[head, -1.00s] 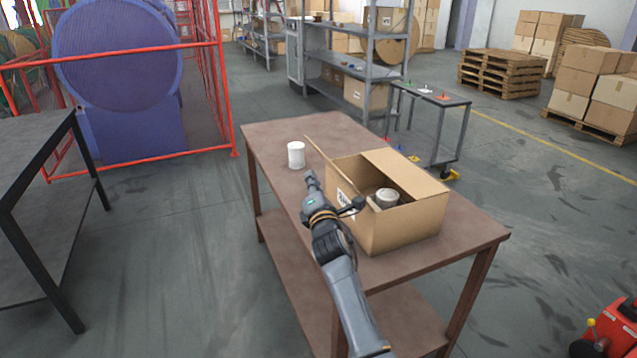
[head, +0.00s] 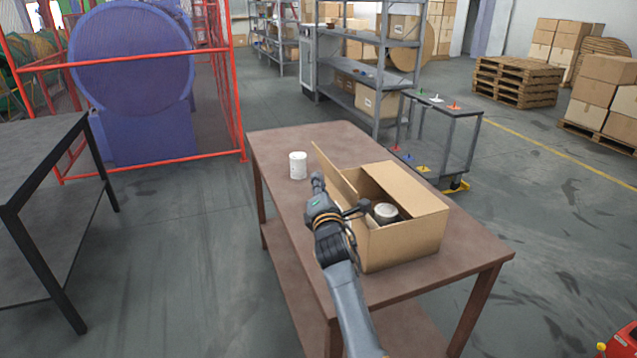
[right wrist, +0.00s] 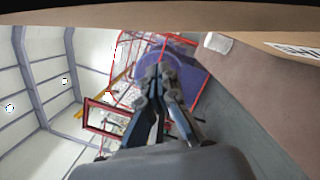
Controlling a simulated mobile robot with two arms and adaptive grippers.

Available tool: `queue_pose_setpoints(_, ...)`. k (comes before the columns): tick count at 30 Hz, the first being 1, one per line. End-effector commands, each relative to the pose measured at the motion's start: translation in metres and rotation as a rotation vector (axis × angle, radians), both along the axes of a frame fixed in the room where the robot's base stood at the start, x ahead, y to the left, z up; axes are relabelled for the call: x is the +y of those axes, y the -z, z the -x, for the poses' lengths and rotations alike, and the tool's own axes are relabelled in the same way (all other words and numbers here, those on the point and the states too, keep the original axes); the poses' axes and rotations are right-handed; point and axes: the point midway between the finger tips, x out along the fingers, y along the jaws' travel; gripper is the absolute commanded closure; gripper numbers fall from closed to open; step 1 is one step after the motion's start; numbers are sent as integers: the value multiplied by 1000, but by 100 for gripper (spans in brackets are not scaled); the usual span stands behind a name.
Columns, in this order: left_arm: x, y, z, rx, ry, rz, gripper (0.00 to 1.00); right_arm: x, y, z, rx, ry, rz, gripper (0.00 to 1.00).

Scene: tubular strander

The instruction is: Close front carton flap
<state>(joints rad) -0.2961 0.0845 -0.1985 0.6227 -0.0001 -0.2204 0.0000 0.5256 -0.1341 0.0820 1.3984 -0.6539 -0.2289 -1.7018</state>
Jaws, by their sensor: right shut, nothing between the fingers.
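The open brown carton (head: 405,245) stands on the brown table. A flap at its left end (head: 334,172) stands up and leans outward. A wide flap on the right (head: 408,188) slants over part of the opening. A whitish round can (head: 386,212) sits inside. My right gripper (head: 317,180) is shut and empty, beside the carton's left side and below the leaning flap; contact cannot be told. In the right wrist view its fingers (right wrist: 158,75) point away from the camera, with the carton's labelled side (right wrist: 285,42) along the top. My left gripper is not in view.
A white can (head: 298,165) stands on the table (head: 275,143) left of the carton, beyond my right gripper. A dark table (head: 40,150) is at the left. A red cage (head: 240,110) and a small trolley (head: 445,102) stand behind. The table's far left end is mostly clear.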

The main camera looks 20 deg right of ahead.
Motion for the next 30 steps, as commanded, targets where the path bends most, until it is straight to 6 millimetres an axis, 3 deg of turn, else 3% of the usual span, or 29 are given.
queue_pose_setpoints(13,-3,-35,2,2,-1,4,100,-19,-22,-1,8,2,-203,100)
queue_pose_setpoints(30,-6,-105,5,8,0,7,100,-79,-42,-3,27,3,-736,100)
